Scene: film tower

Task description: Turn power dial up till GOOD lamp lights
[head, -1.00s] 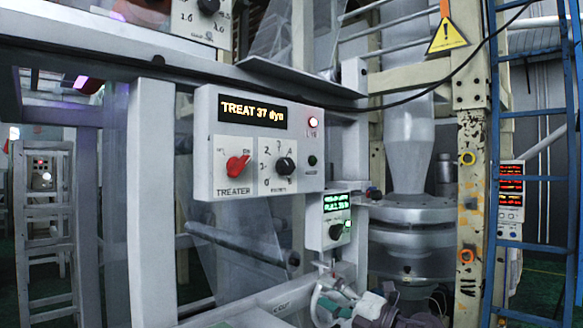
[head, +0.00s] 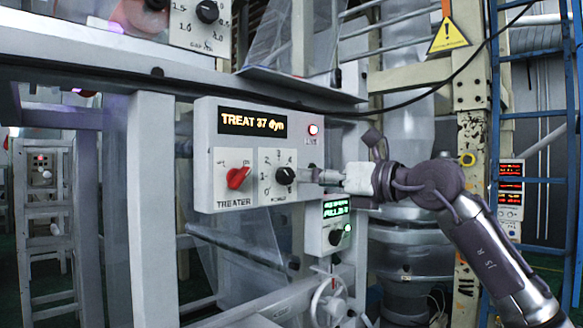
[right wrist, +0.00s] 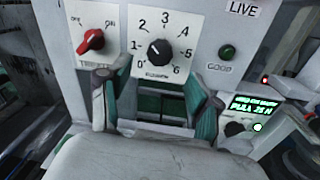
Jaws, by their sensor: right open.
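The power dial (head: 285,175) is a black knob on a white scale plate, on the grey treater panel (head: 205,130). In the right wrist view the dial (right wrist: 159,52) has its white mark pointing up and left, about between 1 and 2. The display (head: 252,123) reads TREAT 37 dyn. The GOOD lamp (right wrist: 227,52) looks dark green and unlit; my right gripper hides it in the head view. My right gripper (head: 318,176) is just right of the dial in the head view. In the right wrist view its fingers (right wrist: 150,88) are apart and empty, below the dial.
The red treater switch (head: 238,177) is left of the dial. The red LIVE lamp (head: 313,130) glows above my right gripper. A small box with a green display (head: 336,208) hangs below, with a handwheel (head: 328,302) under it. A blue ladder (head: 535,130) stands at right.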

